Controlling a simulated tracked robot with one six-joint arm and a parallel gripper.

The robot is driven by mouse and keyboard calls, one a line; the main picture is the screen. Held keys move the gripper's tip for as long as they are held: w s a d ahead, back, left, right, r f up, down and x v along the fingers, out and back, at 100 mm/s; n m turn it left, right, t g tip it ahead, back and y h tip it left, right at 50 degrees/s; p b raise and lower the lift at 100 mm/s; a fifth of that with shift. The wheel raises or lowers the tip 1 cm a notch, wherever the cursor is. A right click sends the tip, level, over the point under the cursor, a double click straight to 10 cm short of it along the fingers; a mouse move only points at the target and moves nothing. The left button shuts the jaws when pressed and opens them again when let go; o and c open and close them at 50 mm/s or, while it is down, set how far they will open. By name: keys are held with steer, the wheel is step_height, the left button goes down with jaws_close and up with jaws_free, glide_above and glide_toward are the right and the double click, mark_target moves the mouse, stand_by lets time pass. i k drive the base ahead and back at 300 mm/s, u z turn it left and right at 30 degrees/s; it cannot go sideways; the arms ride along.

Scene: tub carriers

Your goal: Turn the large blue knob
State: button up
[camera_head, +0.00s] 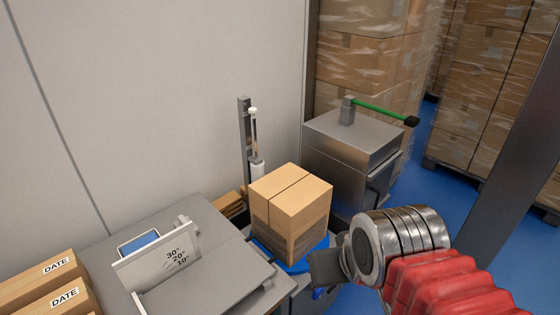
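A blue round part (296,268) shows around the base of a cardboard box (290,205) on a metal stand. A smaller blue piece (318,293) shows just below my gripper, mostly hidden. I cannot tell which of these is the large blue knob. My gripper (322,270) is a dark shape at the lower middle, beside the box's lower right corner, at the end of my metal wrist and red sleeve. Its fingertips are not clearly seen, so I cannot tell whether it is open or whether it touches anything.
A grey bench (200,225) with an angle-marked plate (170,258) and labelled boxes (45,283) is at the left. A metal cabinet (350,150) with a green lever (380,110) stands behind the box. Wrapped pallets fill the back right; blue floor lies between.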

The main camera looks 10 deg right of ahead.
mark_target(317, 293)
steer(key=z, duration=1.1)
steer(key=k, duration=0.8)
steer(key=u, duration=0.95)
steer(key=i, duration=1)
steer(key=u, duration=0.1)
